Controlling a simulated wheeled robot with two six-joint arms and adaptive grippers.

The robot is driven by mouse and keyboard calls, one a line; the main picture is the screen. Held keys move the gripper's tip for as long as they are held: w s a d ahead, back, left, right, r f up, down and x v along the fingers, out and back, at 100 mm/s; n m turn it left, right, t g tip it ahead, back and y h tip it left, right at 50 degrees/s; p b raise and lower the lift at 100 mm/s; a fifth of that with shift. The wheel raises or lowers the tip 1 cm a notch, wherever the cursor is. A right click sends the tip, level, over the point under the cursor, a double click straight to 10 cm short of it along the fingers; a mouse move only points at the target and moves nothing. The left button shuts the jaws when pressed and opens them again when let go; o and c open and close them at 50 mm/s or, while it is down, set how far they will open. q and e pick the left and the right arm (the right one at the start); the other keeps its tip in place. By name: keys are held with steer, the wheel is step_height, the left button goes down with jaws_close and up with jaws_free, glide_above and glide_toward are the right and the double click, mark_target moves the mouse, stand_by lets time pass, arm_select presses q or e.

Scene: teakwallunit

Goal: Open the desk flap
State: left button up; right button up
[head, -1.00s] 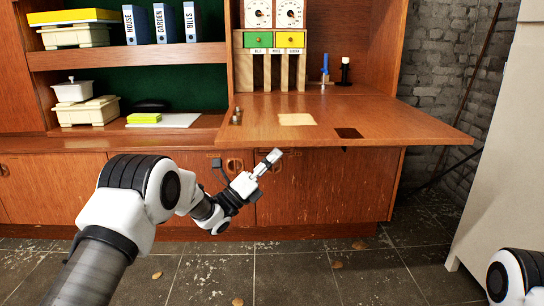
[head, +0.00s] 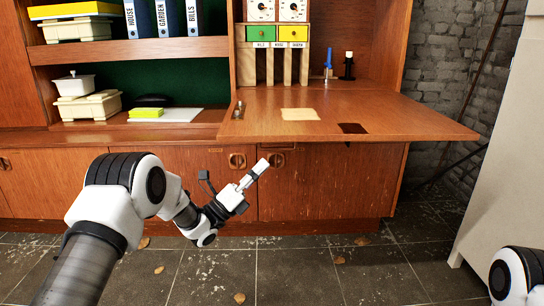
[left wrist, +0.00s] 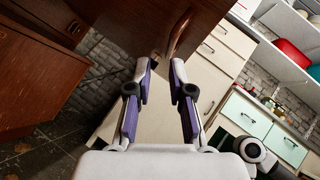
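The desk flap (head: 400,108) is a brown wooden panel on the wall unit. In the head view it lies folded down, about level, and sticks out over the lower cupboard doors. My left gripper (head: 259,172) is in front of those doors, below and in front of the flap's left part, apart from it. In the left wrist view, the fingers of my left gripper (left wrist: 160,80) are spread with nothing between them. A brown wooden panel with a curved edge or handle shows just beyond them; I cannot tell which part it is. My right gripper is not in view.
Binders (head: 166,18) and boxes fill the shelves left. A pale cabinet (head: 503,170) stands right. The tiled floor in front is mostly clear.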

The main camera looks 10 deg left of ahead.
arm_select(q)
steer(key=v, duration=0.6)
steer(key=shift+s+a, duration=0.2)
steer(key=shift+r, duration=0.1)
